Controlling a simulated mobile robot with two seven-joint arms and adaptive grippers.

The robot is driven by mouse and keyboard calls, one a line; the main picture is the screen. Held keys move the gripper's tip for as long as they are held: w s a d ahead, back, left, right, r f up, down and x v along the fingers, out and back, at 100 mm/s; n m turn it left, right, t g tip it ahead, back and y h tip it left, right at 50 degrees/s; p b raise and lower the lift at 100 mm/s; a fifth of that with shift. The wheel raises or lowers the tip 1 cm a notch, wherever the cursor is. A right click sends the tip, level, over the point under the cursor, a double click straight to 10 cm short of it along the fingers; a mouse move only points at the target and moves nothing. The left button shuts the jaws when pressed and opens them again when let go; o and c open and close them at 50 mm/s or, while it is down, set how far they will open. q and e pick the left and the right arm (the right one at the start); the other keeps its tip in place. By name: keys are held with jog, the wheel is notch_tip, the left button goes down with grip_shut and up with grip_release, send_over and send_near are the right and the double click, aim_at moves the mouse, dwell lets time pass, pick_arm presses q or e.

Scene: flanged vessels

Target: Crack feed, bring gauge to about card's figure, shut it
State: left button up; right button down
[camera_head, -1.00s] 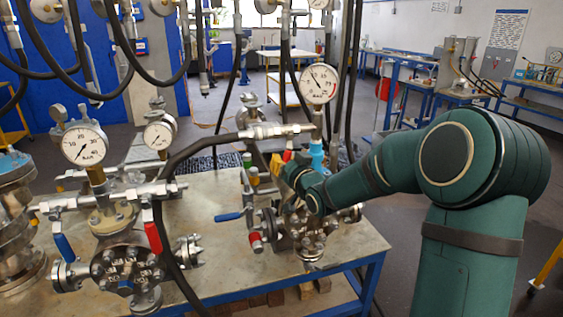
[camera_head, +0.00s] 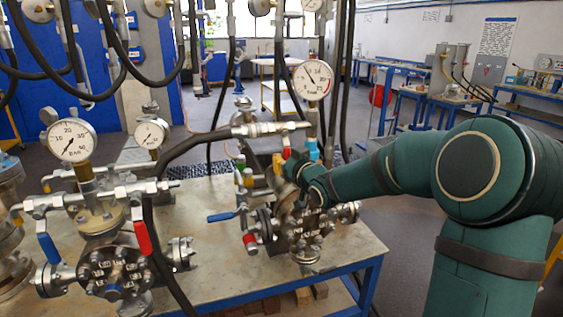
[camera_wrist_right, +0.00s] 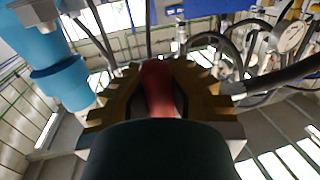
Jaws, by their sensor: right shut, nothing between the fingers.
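The right vessel (camera_head: 305,235) is a flanged metal body on the bench. Above it stands a round white gauge (camera_head: 313,80), its needle pointing up and slightly left; the exact reading is too small to tell. My right gripper (camera_head: 281,168) is at the valves above this vessel. In the right wrist view its brass-coloured toothed fingers (camera_wrist_right: 158,95) are shut, with a red handle (camera_wrist_right: 158,75) showing right at them; I cannot tell whether they touch it. A light blue fitting (camera_wrist_right: 62,85) is at the left there. I cannot make out the feed label or the card. My left gripper is not in view.
A second vessel (camera_head: 112,270) with a gauge (camera_head: 71,140), a blue lever (camera_head: 48,248) and a red lever (camera_head: 142,238) stands at left. Another blue lever (camera_head: 221,216) sticks out left of the right vessel. Black hoses hang over the bench (camera_head: 225,275). Floor is open at right.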

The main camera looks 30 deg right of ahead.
jog(key=c, duration=0.9)
grip_release()
jog(key=shift+o, duration=0.2)
jog(key=shift+s, duration=0.1)
jog(key=s, duration=1.2)
jog(key=shift+a+r, duration=0.15)
jog(key=shift+r, duration=0.2)
jog(key=w+a+f+g+y, duration=0.1)
jog(key=a+f+g, duration=0.1)
jog(key=a+f, duration=0.5)
jog(key=a+f+m+g+y, duration=0.1)
jog(key=a+f+g, duration=0.15)
jog(key=f, duration=0.75)
jog(key=w+a+f+g+y, duration=0.1)
jog(key=a+f+g, duration=0.25)
jog(key=f, duration=0.55)
jog(key=s+a+f+g+y, duration=0.1)
jog(key=s+a+f+g, duration=0.6)
jog(key=s+a+f, duration=0.8)
notch_tip(320, 180, down, 4)
jog(key=shift+s+a+r+g, duration=0.15)
jog(key=shift+s+a+g, duration=0.25)
jog(key=shift+s, duration=0.8)
